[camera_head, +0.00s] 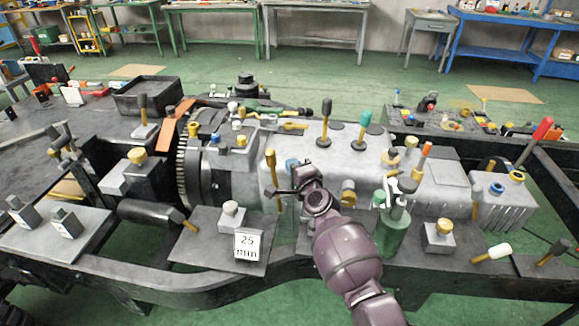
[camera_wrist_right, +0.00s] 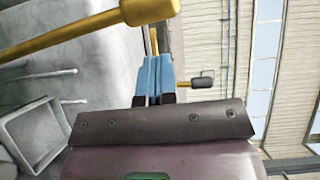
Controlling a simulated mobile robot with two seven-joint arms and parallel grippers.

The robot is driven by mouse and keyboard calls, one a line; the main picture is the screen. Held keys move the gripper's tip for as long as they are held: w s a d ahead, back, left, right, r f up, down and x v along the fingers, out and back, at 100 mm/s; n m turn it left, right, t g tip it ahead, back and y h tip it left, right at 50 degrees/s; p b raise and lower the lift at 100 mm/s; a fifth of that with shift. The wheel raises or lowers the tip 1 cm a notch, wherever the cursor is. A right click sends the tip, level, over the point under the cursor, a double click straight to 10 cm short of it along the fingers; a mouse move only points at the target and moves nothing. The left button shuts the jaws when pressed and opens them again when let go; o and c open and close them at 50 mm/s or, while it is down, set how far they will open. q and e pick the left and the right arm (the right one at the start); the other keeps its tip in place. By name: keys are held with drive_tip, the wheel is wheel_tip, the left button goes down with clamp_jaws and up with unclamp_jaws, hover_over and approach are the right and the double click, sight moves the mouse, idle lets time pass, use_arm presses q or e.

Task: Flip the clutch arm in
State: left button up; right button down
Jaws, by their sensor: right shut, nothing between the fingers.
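My right arm comes in from the bottom of the head view, and its gripper (camera_head: 292,164) is beside the front of the grey gearbox housing (camera_head: 330,165). Its blue fingers are together and empty; they also show shut in the right wrist view (camera_wrist_right: 155,75). An upright gold lever (camera_head: 272,172) stands just left of the fingers in the head view. In the wrist view a gold rod with a thick end (camera_wrist_right: 150,9) crosses the upper left, apart from the fingers. I cannot tell for sure which lever is the clutch arm. My left gripper is not in view.
A toothed flywheel (camera_head: 183,160) is left of the housing. A green bottle (camera_head: 392,232) stands right of my arm. A "25 min" sign (camera_head: 248,245) stands on a plate in front. Several levers, including one with a teal knob (camera_head: 365,118), rise from the housing.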

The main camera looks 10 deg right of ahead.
drive_tip(key=p+v, duration=0.1)
drive_tip(key=v, duration=0.9)
drive_tip(key=shift+d+r+p, duration=0.15)
drive_tip(key=shift+d+p, duration=0.15)
